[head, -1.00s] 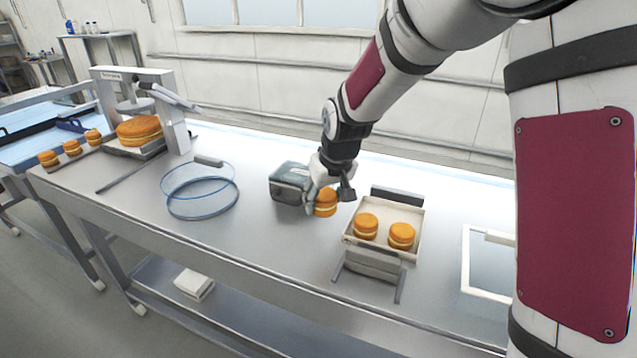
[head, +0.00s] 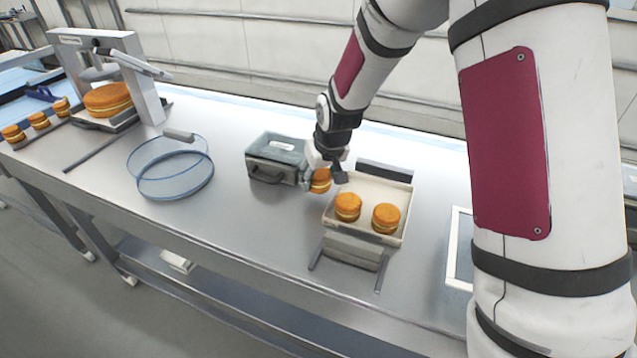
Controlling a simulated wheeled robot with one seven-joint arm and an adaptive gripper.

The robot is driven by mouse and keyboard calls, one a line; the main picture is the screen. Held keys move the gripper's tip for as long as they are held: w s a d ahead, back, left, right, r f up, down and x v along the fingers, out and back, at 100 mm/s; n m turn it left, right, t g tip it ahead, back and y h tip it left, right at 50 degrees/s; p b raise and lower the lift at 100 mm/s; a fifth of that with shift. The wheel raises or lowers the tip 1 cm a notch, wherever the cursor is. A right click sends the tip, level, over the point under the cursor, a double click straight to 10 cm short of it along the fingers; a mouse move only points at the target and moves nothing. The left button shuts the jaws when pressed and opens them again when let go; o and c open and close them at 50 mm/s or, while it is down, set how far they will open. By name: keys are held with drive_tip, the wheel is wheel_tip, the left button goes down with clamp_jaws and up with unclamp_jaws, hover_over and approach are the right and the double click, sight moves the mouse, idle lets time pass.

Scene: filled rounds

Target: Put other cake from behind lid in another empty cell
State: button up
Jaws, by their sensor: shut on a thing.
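My gripper (head: 327,172) is shut on a small round orange cake (head: 320,181) with a pale filling band. It holds the cake between a grey-green box with a handle (head: 272,165) and a cream tray (head: 397,236). The tray holds two like cakes, a left one (head: 348,206) and a right one (head: 386,218), in its front part. The back part of the tray looks bare, but my gripper partly covers its left corner, and cell walls are too small to tell. A clear round lid (head: 172,170) with a blue rim stands on the table further left.
A press-like stand with a large cake (head: 108,99) is at the back left, with several small cakes (head: 38,120) beside it. A white-framed square (head: 459,250) lies right of the tray. The table between lid and tray front is clear.

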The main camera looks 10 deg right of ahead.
sight(319, 185)
drive_tip(key=shift+f, duration=1.45)
drive_tip(key=shift+f, duration=0.1)
drive_tip(key=o, duration=0.5)
